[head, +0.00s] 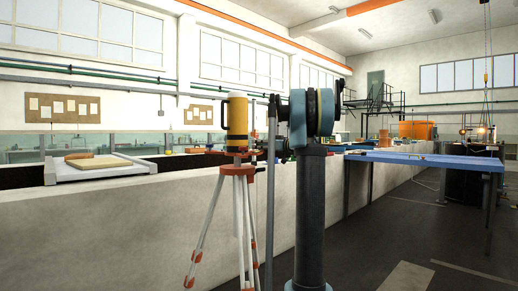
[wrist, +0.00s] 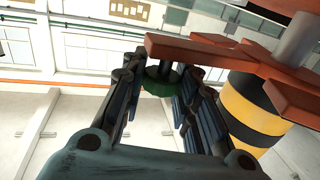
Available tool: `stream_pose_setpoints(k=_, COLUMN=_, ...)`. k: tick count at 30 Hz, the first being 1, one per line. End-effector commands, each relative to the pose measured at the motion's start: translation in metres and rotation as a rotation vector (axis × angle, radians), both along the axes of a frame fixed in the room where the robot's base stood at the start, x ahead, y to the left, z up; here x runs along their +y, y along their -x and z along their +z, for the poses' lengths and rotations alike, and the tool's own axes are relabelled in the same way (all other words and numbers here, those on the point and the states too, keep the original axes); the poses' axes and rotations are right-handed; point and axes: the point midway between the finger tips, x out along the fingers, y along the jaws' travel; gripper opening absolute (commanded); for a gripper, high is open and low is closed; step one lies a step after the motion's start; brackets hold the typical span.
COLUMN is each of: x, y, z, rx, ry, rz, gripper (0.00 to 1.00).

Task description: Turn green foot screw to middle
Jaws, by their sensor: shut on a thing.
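The green foot screw (wrist: 155,89) shows in the wrist view under the orange-red tripod head (wrist: 222,62), with a dark stem above it. My gripper (wrist: 160,92) has its two dark fingers on either side of the screw and is shut on it. The fingers partly hide the screw's edges. The yellow instrument with a black band (wrist: 252,100) is right of the fingers. In the head view the yellow instrument (head: 237,118) stands upright on the white-legged tripod (head: 240,205). The green screw cannot be made out there. I cannot tell the screw's turn position.
A long white wall (head: 110,220) runs behind the tripod. A white slab with a tan board (head: 95,163) lies on the left. A blue table (head: 430,160) stands on the right. The dark floor (head: 385,240) at the right is mostly clear.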

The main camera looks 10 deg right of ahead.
Motion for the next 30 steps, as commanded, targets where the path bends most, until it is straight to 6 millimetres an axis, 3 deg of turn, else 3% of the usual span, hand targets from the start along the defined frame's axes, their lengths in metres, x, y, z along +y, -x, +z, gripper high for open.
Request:
stream_pose_setpoints(k=10, x=-0.002, y=-0.001, z=0.0, rx=0.0, ry=0.0, rz=0.03, gripper=0.04)
stream_pose_setpoints(k=11, x=-0.002, y=-0.001, z=0.0, rx=0.0, ry=0.0, rz=0.03, gripper=0.32)
stream_pose_setpoints(k=13, x=-0.002, y=-0.001, z=0.0, rx=-0.001, ry=-0.001, rz=0.03, gripper=0.48)
stream_pose_setpoints(k=24, x=-0.002, y=0.001, z=0.0, rx=0.0, ry=0.0, rz=0.031, gripper=0.49)
stream_pose_setpoints(k=30, x=-0.018, y=0.012, z=0.0, rx=0.0, ry=0.0, rz=0.028, gripper=0.49)
